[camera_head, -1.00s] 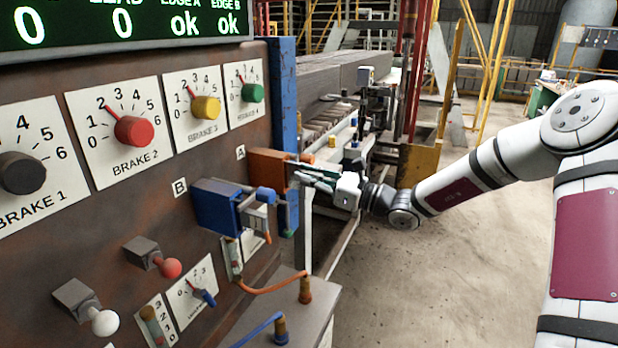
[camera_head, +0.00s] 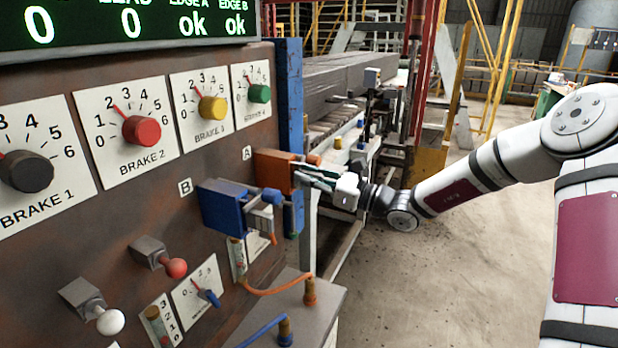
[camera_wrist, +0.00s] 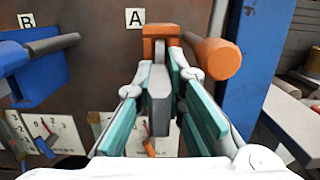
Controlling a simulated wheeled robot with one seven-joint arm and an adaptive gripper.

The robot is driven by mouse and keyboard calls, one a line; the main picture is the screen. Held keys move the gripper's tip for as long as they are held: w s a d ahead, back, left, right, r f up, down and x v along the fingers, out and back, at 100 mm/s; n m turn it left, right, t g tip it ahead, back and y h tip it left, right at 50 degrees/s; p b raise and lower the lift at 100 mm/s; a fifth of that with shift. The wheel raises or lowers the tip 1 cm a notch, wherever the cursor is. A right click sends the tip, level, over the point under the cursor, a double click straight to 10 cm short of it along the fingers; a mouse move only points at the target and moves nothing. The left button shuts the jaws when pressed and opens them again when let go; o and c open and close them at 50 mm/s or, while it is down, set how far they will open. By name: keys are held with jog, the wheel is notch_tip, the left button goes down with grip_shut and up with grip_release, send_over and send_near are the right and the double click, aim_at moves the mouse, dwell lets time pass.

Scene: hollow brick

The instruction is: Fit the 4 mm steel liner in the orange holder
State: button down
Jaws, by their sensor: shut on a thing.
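The orange holder (camera_head: 272,168) is fixed to the brown panel beside label A. In the wrist view it (camera_wrist: 160,36) is straight ahead, with an orange round knob (camera_wrist: 217,58) at its right. My gripper (camera_head: 305,177) is right in front of the holder. In the wrist view its teal-padded fingers (camera_wrist: 160,85) are shut on a grey steel liner (camera_wrist: 159,98), which stands on edge and points at the holder. Whether the liner's far end is inside the holder or just short of it I cannot tell. Its thickness cannot be read.
A blue holder (camera_head: 224,208) by label B sits just left and below; it also shows in the wrist view (camera_wrist: 42,75). A blue post (camera_head: 291,100) stands right of the panel. A grey box (camera_head: 290,305) with orange and blue cables is below. Open floor lies right.

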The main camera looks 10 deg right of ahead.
jog(key=shift+w+a+r, duration=0.1)
jog(key=shift+w+a, duration=0.25)
jog(key=shift+a, duration=0.2)
jog(key=c, duration=1.6)
grip_release()
jog(key=shift+d, duration=0.15)
jog(key=shift+s+d, duration=0.15)
jog(key=shift+d, duration=0.1)
jog(key=v, duration=1.1)
jog(key=shift+s, duration=0.2)
